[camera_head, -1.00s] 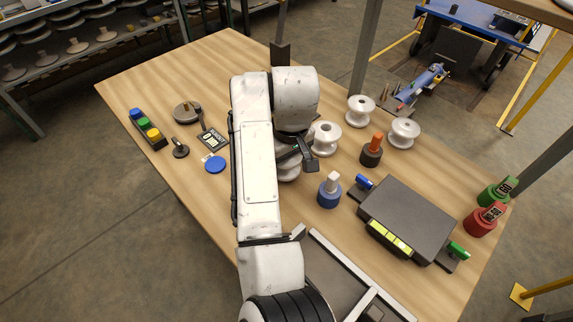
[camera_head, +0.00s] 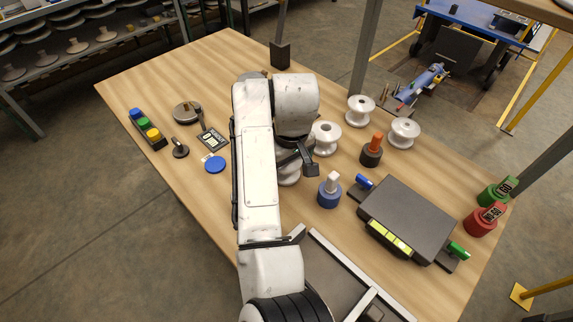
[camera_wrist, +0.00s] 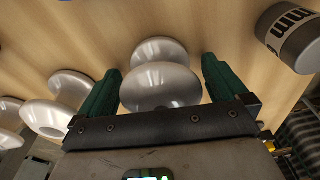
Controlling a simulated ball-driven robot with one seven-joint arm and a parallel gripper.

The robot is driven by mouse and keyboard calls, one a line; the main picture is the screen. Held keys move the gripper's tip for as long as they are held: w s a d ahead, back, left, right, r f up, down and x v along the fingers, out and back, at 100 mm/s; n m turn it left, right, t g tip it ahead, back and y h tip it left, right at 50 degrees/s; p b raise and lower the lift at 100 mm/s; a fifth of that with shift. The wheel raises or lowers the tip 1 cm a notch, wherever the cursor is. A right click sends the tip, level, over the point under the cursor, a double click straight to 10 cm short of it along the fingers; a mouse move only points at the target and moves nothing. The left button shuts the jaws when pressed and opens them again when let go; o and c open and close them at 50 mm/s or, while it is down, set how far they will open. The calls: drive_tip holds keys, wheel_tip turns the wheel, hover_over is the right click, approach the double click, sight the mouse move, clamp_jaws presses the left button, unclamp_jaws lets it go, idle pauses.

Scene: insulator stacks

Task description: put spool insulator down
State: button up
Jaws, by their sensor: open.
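A glossy white spool insulator (camera_wrist: 160,82) stands on the wooden table between the two green fingers of my gripper (camera_wrist: 160,68) in the wrist view. The fingers are spread, with visible gaps on both sides of the spool. In the head view the same spool (camera_head: 288,174) is mostly hidden behind my arm. Three other white spools stand to the right of my arm: one close by (camera_head: 325,138), one farther back (camera_head: 360,110) and one at the right (camera_head: 404,132).
A blue-based weight (camera_head: 329,190) and a dark piece with an orange top (camera_head: 371,151) stand close by on the right. A dark box (camera_head: 408,218) sits farther right.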

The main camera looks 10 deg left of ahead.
drive_tip(key=r+p, duration=0.1)
drive_tip(key=r, duration=0.2)
drive_tip(key=r+p, duration=0.1)
drive_tip(key=r, duration=0.3)
drive_tip(key=s+d+r+p, duration=0.1)
drive_tip(key=r, duration=0.3)
drive_tip(key=shift+r, duration=0.25)
